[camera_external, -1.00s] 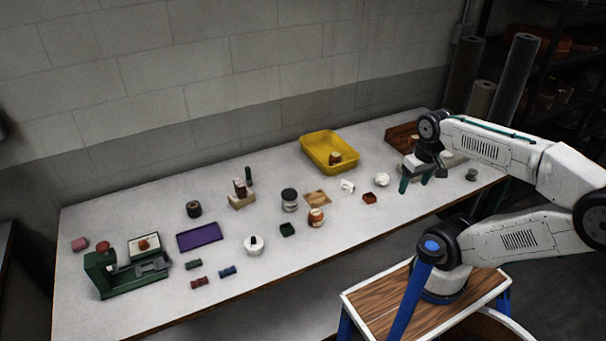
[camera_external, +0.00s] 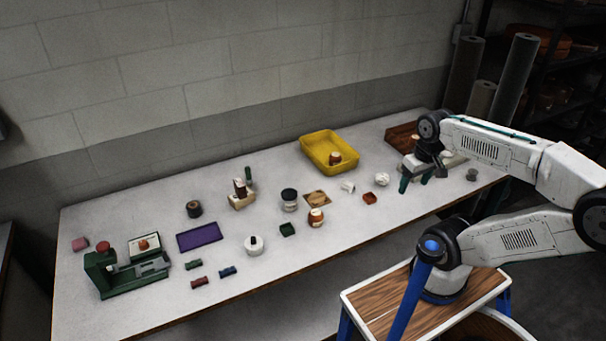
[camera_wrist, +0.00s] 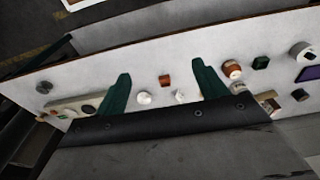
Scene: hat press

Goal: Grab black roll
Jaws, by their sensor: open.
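The black roll (camera_external: 194,209) is a short dark ring with a brownish centre. It rests on the table left of the middle in the external view, behind the purple mat. My gripper (camera_external: 415,180) is above the right part of the table, far from the roll. In the wrist view my gripper (camera_wrist: 161,75) shows two green fingers spread apart with nothing held between them.
A yellow tray (camera_external: 313,141) stands at the back. A purple mat (camera_external: 200,237) and a green press (camera_external: 103,276) are at the left. A jar with a dark lid (camera_external: 289,199) and a wooden block (camera_external: 241,202) stand between my gripper and the roll.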

